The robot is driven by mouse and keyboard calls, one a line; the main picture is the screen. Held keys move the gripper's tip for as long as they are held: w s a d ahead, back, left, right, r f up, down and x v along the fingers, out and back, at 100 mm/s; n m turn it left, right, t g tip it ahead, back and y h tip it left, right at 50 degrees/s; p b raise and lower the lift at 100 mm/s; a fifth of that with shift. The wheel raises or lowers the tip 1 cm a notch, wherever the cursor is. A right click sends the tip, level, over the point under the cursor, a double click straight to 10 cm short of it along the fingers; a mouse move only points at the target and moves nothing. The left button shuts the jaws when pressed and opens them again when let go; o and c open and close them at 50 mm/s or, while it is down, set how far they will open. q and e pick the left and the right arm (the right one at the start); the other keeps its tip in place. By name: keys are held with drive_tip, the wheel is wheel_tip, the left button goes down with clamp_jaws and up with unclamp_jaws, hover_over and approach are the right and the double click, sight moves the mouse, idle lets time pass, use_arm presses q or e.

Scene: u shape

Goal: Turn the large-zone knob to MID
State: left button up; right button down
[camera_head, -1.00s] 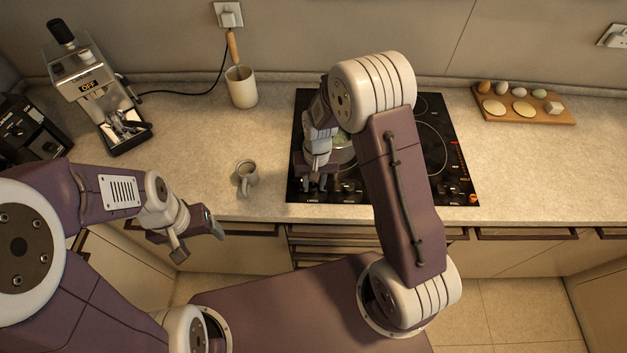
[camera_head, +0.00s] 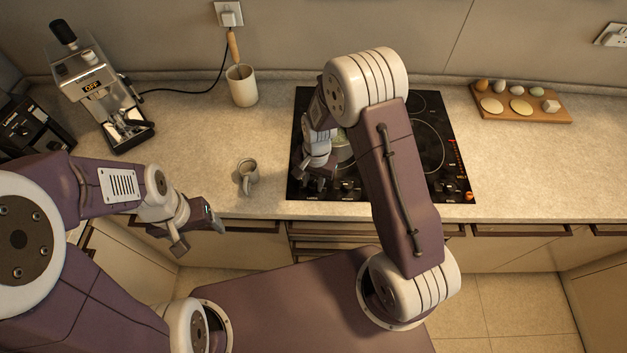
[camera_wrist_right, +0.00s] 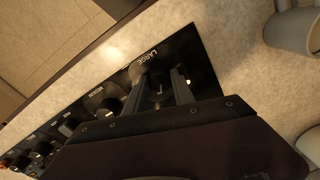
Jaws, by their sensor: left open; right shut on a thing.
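The black cooktop (camera_head: 440,145) is set in the counter, with a row of black knobs along its front edge. In the right wrist view, the large-zone knob (camera_wrist_right: 158,86) is beside the printed word LARGE, with a small pale mark on it. The two fingers of my right gripper (camera_wrist_right: 157,90) stand on either side of this knob and are shut on it. In the head view my right gripper (camera_head: 314,178) is at the cooktop's front left corner and hides the knob. I cannot read the knob's setting. My left gripper (camera_head: 199,234) is open and empty in front of the counter edge.
A grey mug (camera_head: 247,177) stands left of the cooktop. A coffee machine (camera_head: 95,85), a utensil holder (camera_head: 241,86) and a wooden board (camera_head: 545,112) with food stand farther off.

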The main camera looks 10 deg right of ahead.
sight(315, 185)
drive_tip(key=shift+s, duration=0.15)
drive_tip(key=c, duration=1.1)
unclamp_jaws()
drive_tip(key=shift+o, duration=0.2)
drive_tip(key=shift+a, duration=0.1)
drive_tip(key=r, duration=0.9)
drive_tip(key=shift+s+d+b, duration=0.15)
drive_tip(key=shift+d+b, duration=0.05)
drive_tip(key=shift+b, duration=0.15)
